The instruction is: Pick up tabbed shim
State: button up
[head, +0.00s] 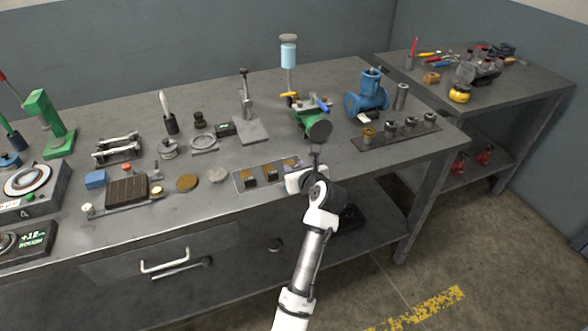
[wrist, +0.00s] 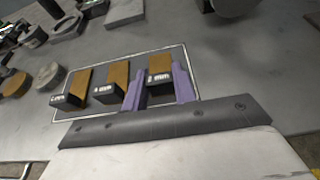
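Three shims lie in a row on a thin-rimmed grey tray (head: 238,184), near the bench's front edge. In the wrist view each has a brown-gold body and a black end tab with white lettering: the left shim (wrist: 78,84), the middle shim (wrist: 116,80) and the right shim (wrist: 159,66). The lettering seems to give sizes in mm but is mostly too small to read. My gripper (wrist: 160,88) has two purple fingers, apart, one at each side of the right shim's tab. I cannot see contact. In the head view my gripper (head: 315,160) partly covers the tray's right end.
A grey disc (head: 218,175) and a brown disc (head: 187,183) lie left of the tray. Behind it are a stand with a lever (head: 247,120) and a green vise-like device (head: 314,124). A dark rack (head: 397,137) with several fittings lies right. Bare bench surrounds the tray's right side.

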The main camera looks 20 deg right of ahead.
jog(key=shift+c, duration=1)
jog(key=shift+r, duration=0.1)
